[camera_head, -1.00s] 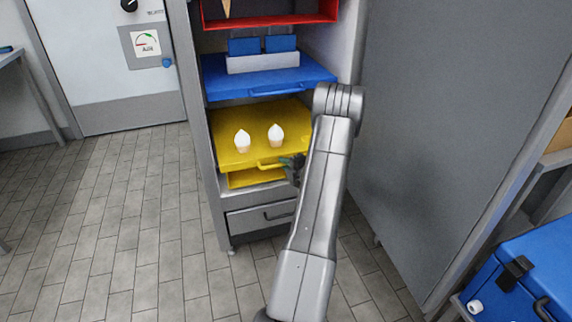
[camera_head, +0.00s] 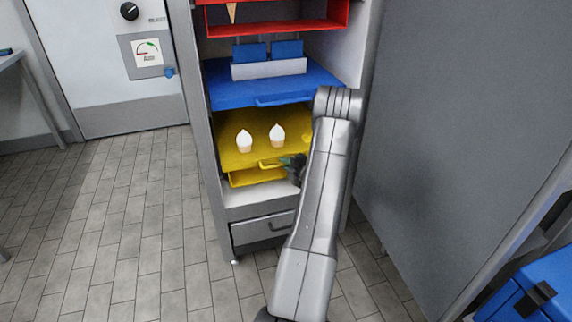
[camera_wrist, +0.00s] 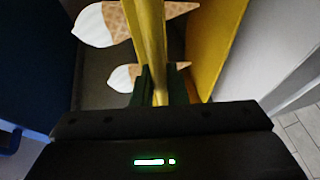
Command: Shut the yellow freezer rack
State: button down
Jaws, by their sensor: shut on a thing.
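The yellow freezer rack (camera_head: 236,156) is a flat tray low in the open freezer, under the blue rack. Two ice cream cones (camera_head: 244,141) (camera_head: 277,135) with white tops stand on it. Its handle (camera_head: 266,165) is at the front edge. My gripper (camera_head: 290,164) is at the right part of this handle, partly hidden by my arm. In the wrist view, my gripper (camera_wrist: 162,88) is shut on the yellow handle (camera_wrist: 159,97), with the cones and yellow rack (camera_wrist: 206,45) beyond. The rack's right front corner is hidden by my arm.
The blue rack (camera_head: 240,93) above sticks out and carries a white holder with blue items. A red rack (camera_head: 275,28) is higher. A grey drawer (camera_head: 262,230) is below. The freezer's open door (camera_head: 460,120) stands at the right. The floor (camera_head: 110,220) at left is clear.

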jog(key=c, duration=1.5)
grip_release()
jog(key=shift+w+r, duration=0.1)
jog(key=shift+w, duration=0.15)
jog(key=shift+o, duration=0.2)
jog(key=shift+r, duration=0.1)
jog(key=p+v, duration=0.2)
jog(key=v, duration=1.2)
jog(key=shift+f, duration=0.3)
jog(key=shift+a, duration=0.1)
jog(key=b+x, duration=0.2)
jog(key=x, duration=1.1)
jog(key=shift+w+a, duration=0.25)
